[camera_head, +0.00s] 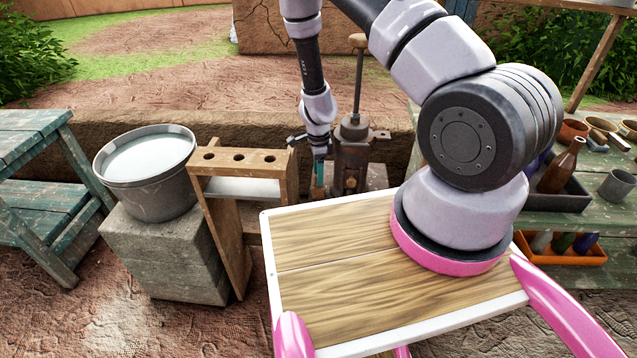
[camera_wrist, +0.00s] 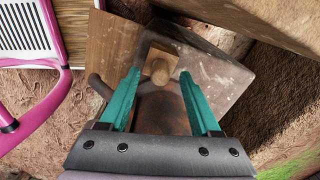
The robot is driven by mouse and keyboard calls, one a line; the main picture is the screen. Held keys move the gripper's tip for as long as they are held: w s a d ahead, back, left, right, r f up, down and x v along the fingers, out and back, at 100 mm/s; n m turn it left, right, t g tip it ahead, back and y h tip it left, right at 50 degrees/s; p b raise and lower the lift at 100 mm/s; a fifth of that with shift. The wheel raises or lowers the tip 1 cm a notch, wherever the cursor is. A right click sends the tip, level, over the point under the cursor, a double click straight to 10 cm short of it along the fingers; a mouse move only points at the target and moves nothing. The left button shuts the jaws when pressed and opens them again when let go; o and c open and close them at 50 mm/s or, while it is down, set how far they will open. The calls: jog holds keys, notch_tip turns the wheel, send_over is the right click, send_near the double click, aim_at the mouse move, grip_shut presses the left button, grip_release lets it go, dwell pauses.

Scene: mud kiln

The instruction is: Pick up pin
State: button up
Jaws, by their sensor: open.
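My gripper (camera_wrist: 159,76) has two teal fingers, open with nothing held. In the head view my gripper (camera_head: 318,172) points down at the left side of a rusty metal press (camera_head: 352,160). A small brown upright piece just under the fingers there looks like the pin, but it is too small to be sure.
A wooden rack (camera_head: 245,160) with several holes stands left of the press. A grey bucket (camera_head: 146,172) sits on a concrete block (camera_head: 165,255). A table with bottles (camera_head: 562,165) and an orange tray (camera_head: 560,250) is at the right. My wooden-topped tray is in front.

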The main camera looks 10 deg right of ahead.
notch_tip(320, 180, down, 2)
jog(key=shift+f, duration=0.1)
grip_shut()
notch_tip(320, 180, up, 16)
dwell(1.3)
